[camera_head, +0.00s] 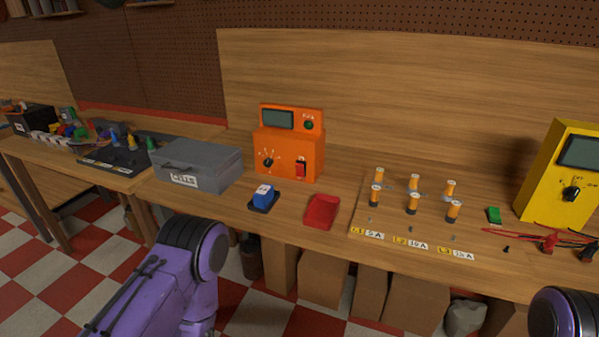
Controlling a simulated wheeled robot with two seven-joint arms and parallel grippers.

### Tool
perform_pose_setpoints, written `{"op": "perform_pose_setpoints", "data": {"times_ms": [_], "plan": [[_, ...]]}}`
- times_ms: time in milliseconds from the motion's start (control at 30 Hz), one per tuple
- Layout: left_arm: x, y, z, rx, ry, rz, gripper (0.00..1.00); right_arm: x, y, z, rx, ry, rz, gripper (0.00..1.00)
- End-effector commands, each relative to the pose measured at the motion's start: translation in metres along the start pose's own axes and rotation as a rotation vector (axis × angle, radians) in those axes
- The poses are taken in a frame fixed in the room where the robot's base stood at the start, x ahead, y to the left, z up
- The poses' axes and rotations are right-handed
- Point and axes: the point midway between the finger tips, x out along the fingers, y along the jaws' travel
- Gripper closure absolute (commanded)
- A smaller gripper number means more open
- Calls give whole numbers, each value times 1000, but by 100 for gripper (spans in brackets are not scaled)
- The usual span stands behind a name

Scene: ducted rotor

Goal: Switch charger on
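The charger looks to be the orange box (287,153) standing at the back of the bench. It has a dark screen (278,119) and a green round light or button (309,125) on its upper part. A black knob (267,162) and a red switch (300,169) sit on its lower front. I cannot tell the switch position. A blue block, perhaps a battery (264,193), sits in a dark holder in front of the charger, apart from it. My purple left arm comes in at the lower left, well short of the charger. Neither gripper shows.
A grey box labelled CELLS (200,166) stands left of the charger. A red item (322,211) lies right of the blue block. A fuse board (400,236), a green block (494,214) and a yellow meter (562,180) with leads are further right.

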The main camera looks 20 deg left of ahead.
Motion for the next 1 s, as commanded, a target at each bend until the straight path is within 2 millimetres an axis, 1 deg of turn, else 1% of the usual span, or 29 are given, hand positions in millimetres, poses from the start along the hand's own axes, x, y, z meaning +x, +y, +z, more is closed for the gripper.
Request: {"op": "perform_pose_setpoints", "data": {"times_ms": [33, 67, 100, 133, 167, 1000], "plan": [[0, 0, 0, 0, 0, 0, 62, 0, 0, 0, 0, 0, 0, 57], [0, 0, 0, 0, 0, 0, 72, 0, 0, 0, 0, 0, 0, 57], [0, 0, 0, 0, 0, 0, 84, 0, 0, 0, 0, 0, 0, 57], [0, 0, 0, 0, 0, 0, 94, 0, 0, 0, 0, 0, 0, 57], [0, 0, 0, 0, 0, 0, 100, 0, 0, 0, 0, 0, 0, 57], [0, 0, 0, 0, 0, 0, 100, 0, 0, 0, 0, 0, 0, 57]]}}
